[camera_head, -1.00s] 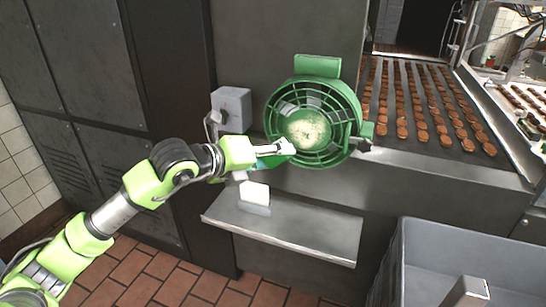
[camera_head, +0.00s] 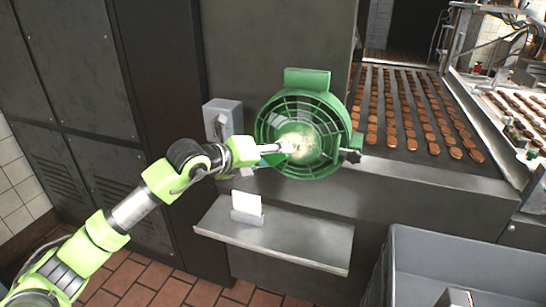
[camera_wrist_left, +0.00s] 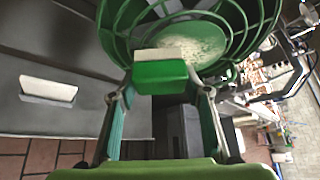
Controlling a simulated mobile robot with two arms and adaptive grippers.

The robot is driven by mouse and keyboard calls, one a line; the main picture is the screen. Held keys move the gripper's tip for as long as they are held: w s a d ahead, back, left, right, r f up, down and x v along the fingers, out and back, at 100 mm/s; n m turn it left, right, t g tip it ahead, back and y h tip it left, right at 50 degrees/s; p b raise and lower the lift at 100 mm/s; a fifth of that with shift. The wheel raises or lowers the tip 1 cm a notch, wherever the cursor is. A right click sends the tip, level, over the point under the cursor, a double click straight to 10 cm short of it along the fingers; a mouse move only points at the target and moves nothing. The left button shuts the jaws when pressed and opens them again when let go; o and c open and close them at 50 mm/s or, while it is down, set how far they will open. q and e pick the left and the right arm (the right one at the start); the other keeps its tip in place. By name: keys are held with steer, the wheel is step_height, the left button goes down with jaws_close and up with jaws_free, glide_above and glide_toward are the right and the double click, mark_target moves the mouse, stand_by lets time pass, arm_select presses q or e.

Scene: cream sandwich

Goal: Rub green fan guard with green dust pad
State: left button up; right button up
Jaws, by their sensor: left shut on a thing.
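The green fan guard (camera_head: 322,118) is a round cage on the front of the green fan, with pale dust on its middle (camera_head: 303,142). My left gripper (camera_head: 284,147) is in front of the guard's left middle. In the left wrist view, my left gripper (camera_wrist_left: 160,92) is shut on the green dust pad (camera_wrist_left: 160,74), a green block with a pale face, held just in front of the guard (camera_wrist_left: 112,40). I cannot tell whether pad and guard touch. In the head view the pad is mostly hidden by the gripper. My right gripper is not in view.
A metal shelf (camera_head: 300,243) below the fan holds a white block in a grey holder (camera_head: 247,207). A grey switch box (camera_head: 222,118) is left of the fan. A conveyor of brown biscuits (camera_head: 418,115) is at right, and a grey bin (camera_head: 440,245) is below it.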

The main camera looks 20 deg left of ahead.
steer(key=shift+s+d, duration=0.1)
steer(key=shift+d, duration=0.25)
arm_select(q)
steer(key=shift+w, duration=0.55)
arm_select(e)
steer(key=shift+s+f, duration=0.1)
arm_select(q)
steer(key=shift+w, duration=0.4)
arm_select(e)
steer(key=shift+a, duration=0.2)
arm_select(q)
steer(key=shift+d, duration=0.1)
